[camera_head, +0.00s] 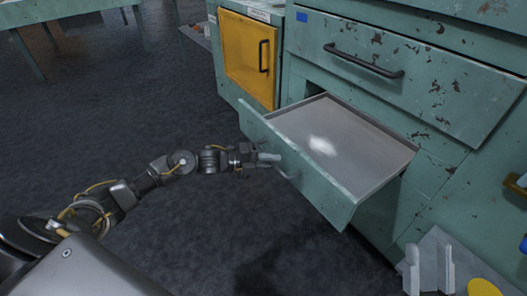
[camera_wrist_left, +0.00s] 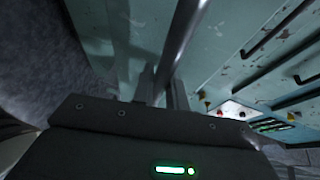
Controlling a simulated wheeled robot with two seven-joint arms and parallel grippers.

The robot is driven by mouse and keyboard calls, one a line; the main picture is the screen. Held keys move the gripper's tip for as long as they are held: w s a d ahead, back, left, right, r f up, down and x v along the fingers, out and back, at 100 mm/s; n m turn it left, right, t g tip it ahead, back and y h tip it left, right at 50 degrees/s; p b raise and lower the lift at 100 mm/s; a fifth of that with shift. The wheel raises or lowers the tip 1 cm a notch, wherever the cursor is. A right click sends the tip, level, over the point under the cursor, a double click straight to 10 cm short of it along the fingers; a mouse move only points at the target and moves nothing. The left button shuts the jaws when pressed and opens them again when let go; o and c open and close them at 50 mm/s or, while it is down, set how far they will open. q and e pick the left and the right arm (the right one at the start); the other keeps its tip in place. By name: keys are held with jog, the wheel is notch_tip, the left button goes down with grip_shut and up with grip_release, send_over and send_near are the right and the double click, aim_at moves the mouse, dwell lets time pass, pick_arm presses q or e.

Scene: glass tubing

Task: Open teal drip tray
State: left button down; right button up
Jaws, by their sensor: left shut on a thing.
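The teal drip tray (camera_head: 385,183) is a drawer pulled out of the teal cabinet, its grey inside bare and showing a bright white patch. Its teal front panel (camera_head: 310,185) faces my left arm. My left gripper (camera_head: 268,160) is at the curved handle (camera_head: 288,172) on that panel, shut on it. In the left wrist view the handle's bar (camera_wrist_left: 180,45) runs up from between the fingers (camera_wrist_left: 162,92). The fingertips are partly hidden by the gripper body there. My right gripper is out of view.
A closed drawer with a dark handle (camera_head: 362,62) is above the tray. A yellow door (camera_head: 246,58) is to its left. A grey bracket-like object and a yellow disc (camera_head: 484,288) are at lower right.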

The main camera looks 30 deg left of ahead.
pick_arm(q)
jog(key=shift+s+a, duration=0.25)
jog(key=shift+s, duration=0.2)
pick_arm(e)
jog(key=shift+w+a+f, duration=0.1)
jog(key=shift+w+a, duration=0.1)
jog(key=shift+a, duration=0.25)
pick_arm(q)
jog(key=c, duration=1.4)
grip_release()
jog(key=shift+a, duration=0.15)
